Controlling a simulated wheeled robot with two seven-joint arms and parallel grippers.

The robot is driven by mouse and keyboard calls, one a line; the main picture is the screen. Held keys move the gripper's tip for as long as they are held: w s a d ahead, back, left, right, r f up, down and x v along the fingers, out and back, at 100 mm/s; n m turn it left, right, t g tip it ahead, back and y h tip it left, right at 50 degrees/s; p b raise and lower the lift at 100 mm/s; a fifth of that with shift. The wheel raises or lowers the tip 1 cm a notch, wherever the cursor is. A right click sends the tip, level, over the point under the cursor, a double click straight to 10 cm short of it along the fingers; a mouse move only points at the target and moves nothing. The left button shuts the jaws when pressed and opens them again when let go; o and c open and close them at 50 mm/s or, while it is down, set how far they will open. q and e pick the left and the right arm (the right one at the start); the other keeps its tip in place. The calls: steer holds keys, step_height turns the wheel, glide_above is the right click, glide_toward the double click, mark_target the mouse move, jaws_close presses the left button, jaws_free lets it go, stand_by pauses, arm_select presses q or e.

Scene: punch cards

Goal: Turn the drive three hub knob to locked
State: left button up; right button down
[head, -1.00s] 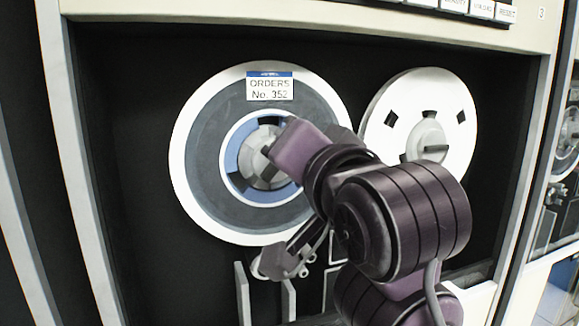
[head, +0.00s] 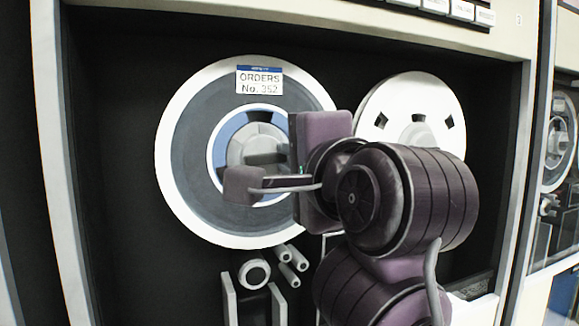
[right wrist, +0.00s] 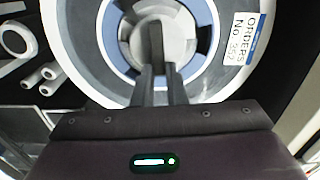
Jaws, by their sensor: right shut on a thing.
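The hub knob (head: 248,150) is a grey round knob in the blue-ringed centre of the left tape reel (head: 185,165), which carries an "ORDERS No. 352" label. My right gripper (head: 268,158) is in front of the hub, its fingers partly hidden by its own body in the head view. In the right wrist view the two dark fingers (right wrist: 158,68) are close together and shut on the raised grip bar of the knob (right wrist: 178,38). No lock marking is readable. My left gripper is not in view.
A white reel (head: 385,105) stands to the right, partly behind my right arm. Rollers (head: 253,273) and upright guides (head: 229,298) sit below the left reel. The recess frame (head: 62,200) borders the left. A row of buttons (head: 461,9) is above.

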steer(key=shift+f+m, duration=0.1)
steer(key=shift+m, duration=0.3)
steer(key=c, duration=1.5)
jaws_free()
steer(key=shift+o, duration=0.2)
steer(key=b+v, duration=0.3)
steer(key=v, duration=0.5)
steer(key=shift+w, duration=0.1)
